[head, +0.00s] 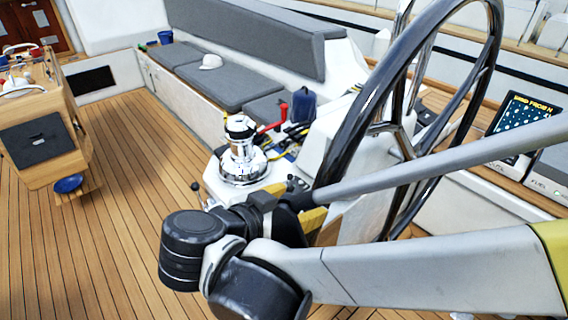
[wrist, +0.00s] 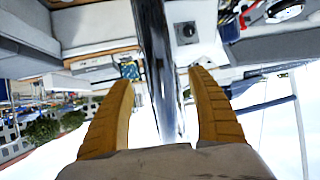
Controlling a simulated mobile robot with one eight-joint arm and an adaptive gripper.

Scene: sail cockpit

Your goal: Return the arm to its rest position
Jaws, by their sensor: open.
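My arm reaches in from the right in the head view, bent at dark joints, with my gripper (head: 290,203) beside the lower left of the black steering wheel (head: 352,130). Its yellow fingers are partly hidden by the wrist. In the wrist view my gripper (wrist: 162,75) is open, its fingers wide apart. A dark glossy bar, seemingly the wheel rim (wrist: 155,50), runs upright through the gap in that picture. I cannot tell whether it lies between the fingers or beyond them. No finger visibly touches it, and nothing is held.
A chrome winch (head: 242,155) stands just behind my gripper, with a red handle (head: 274,118) and a dark blue bag (head: 303,104) beyond. A grey-cushioned bench (head: 225,82) runs along the back. Teak deck (head: 125,170) is open between.

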